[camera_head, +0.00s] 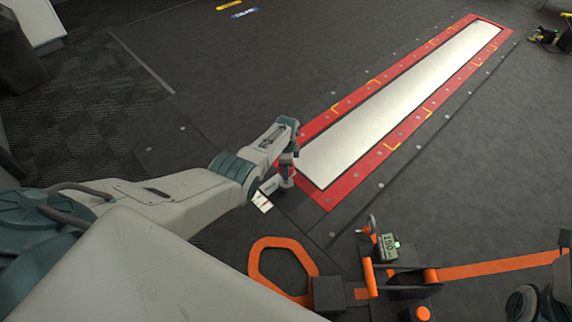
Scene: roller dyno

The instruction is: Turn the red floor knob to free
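My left arm reaches in from the left, and its gripper (287,183) points down at the near left corner of the red-framed floor plate. A small bit of red (291,172) shows at the gripper; it may be the red floor knob, but the gripper and wrist cover most of it. I cannot tell whether the fingers are around it or only beside it, nor whether they are open or shut. A small white label (263,201) with a red mark lies just left of the gripper. My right gripper cannot be made out.
A long white strip in a red frame (340,193) runs to the upper right. An orange-handled device (262,244) with a digital display (388,247) stands in front, right of my arm. Dark parts fill the lower right corner.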

